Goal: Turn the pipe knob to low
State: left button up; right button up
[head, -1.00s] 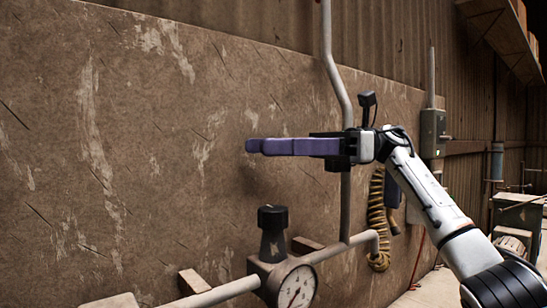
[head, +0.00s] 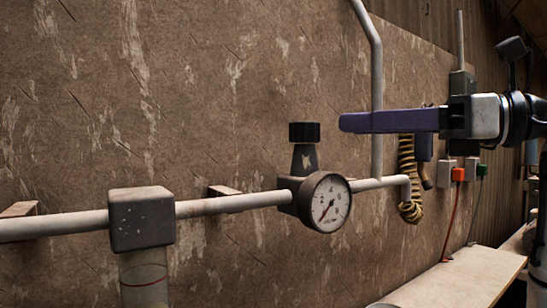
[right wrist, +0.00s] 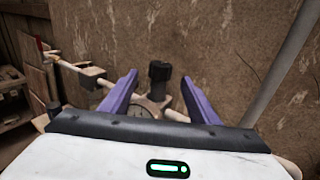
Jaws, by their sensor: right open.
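The pipe knob (head: 304,132) is a black ribbed cap on a dark tapered neck, upright on the pipe (head: 240,203). Beside its base is a round white pressure gauge (head: 326,202) with its needle toward the lower left. My right gripper (head: 342,122), with purple fingers, is level with the knob and to its right in the head view, apart from it. In the right wrist view the knob (right wrist: 160,70) shows between the two open fingers (right wrist: 160,77), beyond the tips. The gauge is partly hidden there by the gripper body. My left gripper is not in view.
The pipe runs along a worn brown wall panel (head: 230,90), with a grey block fitting (head: 141,218) at left. A vertical pipe (head: 377,100) and a coiled yellow-black hose (head: 408,180) are right of the gauge. A pale bench top (head: 460,278) lies at lower right.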

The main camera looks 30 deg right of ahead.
aim_at(304, 127)
jog(key=p+x, duration=0.2)
jog(key=x, duration=0.7)
jog(key=shift+w+a, duration=0.2)
jog(key=shift+w, duration=0.15)
jog(key=shift+c, duration=0.3)
jog(key=c, duration=1)
jog(key=shift+f+n+g+y, duration=0.1)
jog(key=shift+n+g+y, duration=0.35)
jog(key=shift+y, duration=0.25)
